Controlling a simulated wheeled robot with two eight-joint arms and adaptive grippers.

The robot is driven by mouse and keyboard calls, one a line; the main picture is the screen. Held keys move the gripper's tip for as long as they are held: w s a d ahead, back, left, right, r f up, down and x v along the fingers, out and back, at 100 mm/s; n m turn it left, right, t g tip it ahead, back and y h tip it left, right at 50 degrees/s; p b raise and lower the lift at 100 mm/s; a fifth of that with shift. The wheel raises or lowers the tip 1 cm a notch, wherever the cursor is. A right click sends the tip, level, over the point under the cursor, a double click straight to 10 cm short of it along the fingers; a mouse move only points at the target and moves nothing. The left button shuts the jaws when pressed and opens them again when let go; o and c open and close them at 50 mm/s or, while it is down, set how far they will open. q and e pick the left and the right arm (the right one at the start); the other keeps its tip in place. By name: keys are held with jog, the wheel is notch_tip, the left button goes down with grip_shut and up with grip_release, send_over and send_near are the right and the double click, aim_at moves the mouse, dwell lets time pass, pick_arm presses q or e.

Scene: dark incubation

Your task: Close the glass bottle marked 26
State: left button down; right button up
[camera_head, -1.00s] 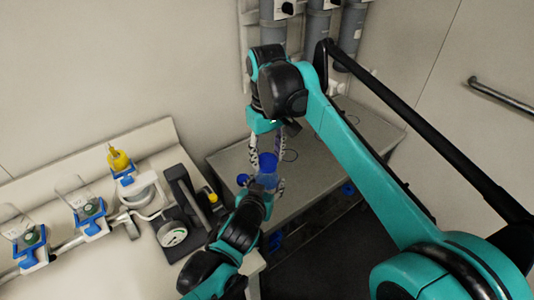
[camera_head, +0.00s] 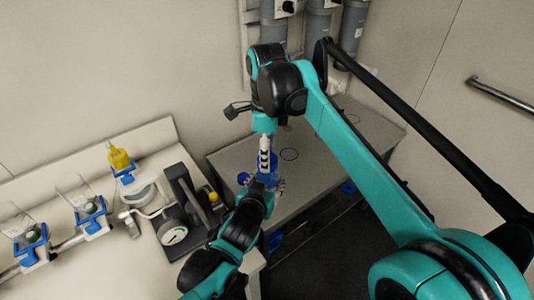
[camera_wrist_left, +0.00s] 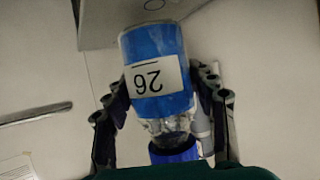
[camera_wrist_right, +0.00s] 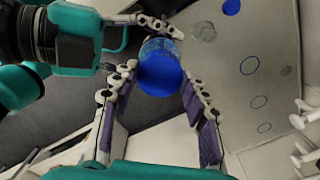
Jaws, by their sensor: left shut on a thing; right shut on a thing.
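The glass bottle marked 26 (camera_wrist_left: 150,55) has a blue label band and clear glass below its neck. My left gripper (camera_wrist_left: 165,82) is shut around it, one finger on each side. A blue cap (camera_wrist_left: 176,153) sits at the bottle's neck in the left wrist view; whether it is fully seated cannot be told. In the right wrist view my right gripper (camera_wrist_right: 158,72) is shut on the cap (camera_wrist_right: 162,76), in line with the bottle. In the head view the bottle (camera_head: 267,179) is mostly hidden between my right gripper (camera_head: 265,168) and my left gripper.
A grey table (camera_head: 315,152) with dark ring marks lies behind the bottle. Another blue item (camera_head: 243,178) stands close to its left. On the left bench are a black device with a dial (camera_head: 173,234), a yellow bottle (camera_head: 119,158) and clamped flasks (camera_head: 75,192).

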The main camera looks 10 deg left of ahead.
jog(key=m, duration=1)
jog(key=shift+w, duration=0.1)
jog(key=o, duration=0.8)
jog(key=shift+o, duration=0.2)
jog(key=shift+r, duration=2.25)
jog(key=shift+c, duration=0.5)
